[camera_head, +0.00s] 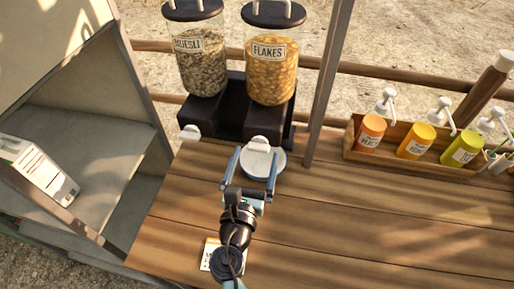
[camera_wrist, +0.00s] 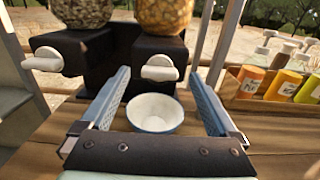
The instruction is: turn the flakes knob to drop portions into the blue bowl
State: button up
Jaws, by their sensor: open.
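The flakes dispenser (camera_head: 270,80) is a clear jar of orange flakes with a dark lid, labelled FLAKES, on a black base. Its white knob (camera_wrist: 160,69) faces me; in the head view the knob (camera_head: 259,143) shows just beyond my gripper. The blue bowl (camera_wrist: 154,113), white inside with a blue outside, stands on the wooden table below that knob. In the head view the bowl (camera_head: 263,162) is partly hidden by the gripper. My gripper (camera_head: 257,152) is open and empty, its fingers spread either side of the bowl and knob in the picture. I see no contact with the knob.
The muesli dispenser (camera_head: 202,62) stands to the left with its own white knob (camera_wrist: 43,60). A post (camera_head: 327,85) rises right of the dispensers. A wooden box (camera_head: 350,150) of pump bottles is at right. A card (camera_head: 210,254) lies on the table. The table's middle right is clear.

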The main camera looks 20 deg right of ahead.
aim_at(259, 144)
jog(key=shift+x, duration=1.25)
jog(key=c, duration=1.4)
jog(key=shift+m, duration=0.4)
jog(key=m+b, duration=0.2)
jog(key=m, duration=0.1)
jog(key=shift+f, duration=0.15)
jog(key=m+b, duration=0.1)
jog(key=m, duration=0.1)
jog(key=m+b, duration=0.2)
jog(key=m, duration=0.1)
jog(key=shift+s+d+f+m, duration=0.1)
jog(key=shift+s+d+m, duration=0.05)
jog(key=shift+m, duration=0.15)
jog(key=m+b, duration=0.3)
jog(key=m, duration=0.2)
jog(key=shift+m+b, duration=1.15)
jog(key=shift+m, duration=0.45)
